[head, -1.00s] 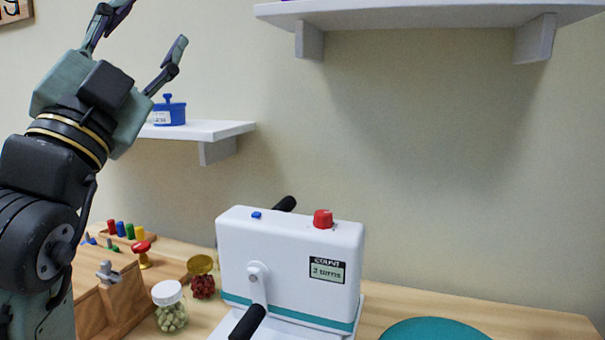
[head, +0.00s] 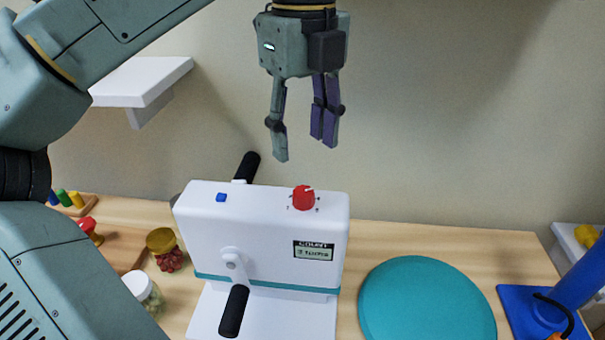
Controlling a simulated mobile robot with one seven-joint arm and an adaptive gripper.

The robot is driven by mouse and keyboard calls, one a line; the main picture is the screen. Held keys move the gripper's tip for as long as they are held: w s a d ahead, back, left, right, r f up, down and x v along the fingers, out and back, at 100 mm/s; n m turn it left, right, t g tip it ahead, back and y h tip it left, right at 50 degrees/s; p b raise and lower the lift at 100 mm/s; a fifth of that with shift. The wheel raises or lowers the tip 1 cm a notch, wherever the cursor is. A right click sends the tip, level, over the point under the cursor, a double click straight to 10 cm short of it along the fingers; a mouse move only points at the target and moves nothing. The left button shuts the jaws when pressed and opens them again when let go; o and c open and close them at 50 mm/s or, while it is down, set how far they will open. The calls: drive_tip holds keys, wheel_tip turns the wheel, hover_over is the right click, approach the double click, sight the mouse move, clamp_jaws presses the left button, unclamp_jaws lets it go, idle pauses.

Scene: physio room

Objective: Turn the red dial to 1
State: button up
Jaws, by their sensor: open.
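The red dial (head: 303,198) sits on the top face of a white machine (head: 265,225), toward its right end. Small marks ring the dial, too small to read, and a light pointer line shows on its top. A label on the machine's front has "COUNT" and a line about turns. A blue button (head: 221,197) is at the left of the same top face. My gripper (head: 305,153) hangs pointing down above the machine, open and empty. Its fingertips are above the dial, apart from it, with a visible gap.
Black crank handles (head: 234,311) stick out at the machine's front and back. A teal disc (head: 427,305) lies to the right, with a blue stand (head: 570,295) beyond. Jars (head: 165,250) stand to the left. A white shelf (head: 140,82) is on the wall.

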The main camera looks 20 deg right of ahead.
sight(304, 191)
wheel_tip(304, 191, down, 9)
drive_tip(key=shift+f, duration=0.1)
idle(0.4)
clamp_jaws()
idle(0.4)
